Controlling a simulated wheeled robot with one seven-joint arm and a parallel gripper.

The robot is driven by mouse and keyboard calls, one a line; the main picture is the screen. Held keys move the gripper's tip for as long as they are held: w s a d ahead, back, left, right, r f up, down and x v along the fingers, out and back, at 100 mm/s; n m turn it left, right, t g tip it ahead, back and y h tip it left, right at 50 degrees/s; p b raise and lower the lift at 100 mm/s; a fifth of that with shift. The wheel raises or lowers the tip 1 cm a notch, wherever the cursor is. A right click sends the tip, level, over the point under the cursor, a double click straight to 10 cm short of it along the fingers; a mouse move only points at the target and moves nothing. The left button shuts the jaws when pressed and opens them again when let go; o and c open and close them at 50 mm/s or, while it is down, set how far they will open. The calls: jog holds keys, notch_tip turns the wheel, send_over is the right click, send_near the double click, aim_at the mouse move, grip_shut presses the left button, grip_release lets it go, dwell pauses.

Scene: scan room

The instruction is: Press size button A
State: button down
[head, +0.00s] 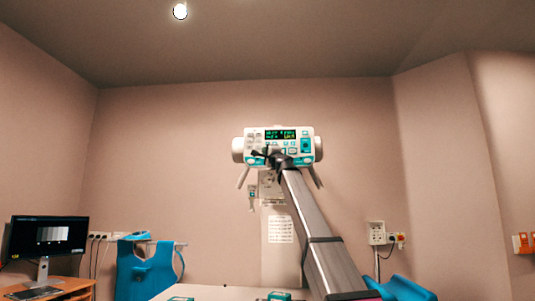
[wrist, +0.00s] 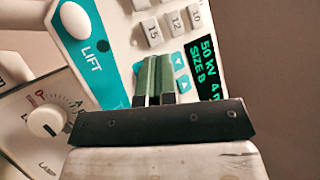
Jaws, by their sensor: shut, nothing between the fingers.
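The control panel (head: 254,143) of a white and teal machine hangs in front of the back wall in the head view. In the wrist view it appears turned on its side. Teal arrow buttons (wrist: 180,60) show just right of the fingers. I cannot make out size button A; the fingers hide part of the panel. In the head view my gripper (head: 264,154) is in front of the panel's lower left.
A knob (wrist: 46,121) is at lower left. In the head view, a monitor (head: 47,238) and a blue apron (head: 145,270) stand at left.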

jog(key=shift+w, duration=0.1)
jog(key=shift+w, duration=0.35)
jog(key=shift+w, duration=0.35)
dwell(1.0)
jog(key=shift+s, duration=0.8)
jog(key=shift+s+a, duration=0.1)
jog(key=shift+s, duration=2.4)
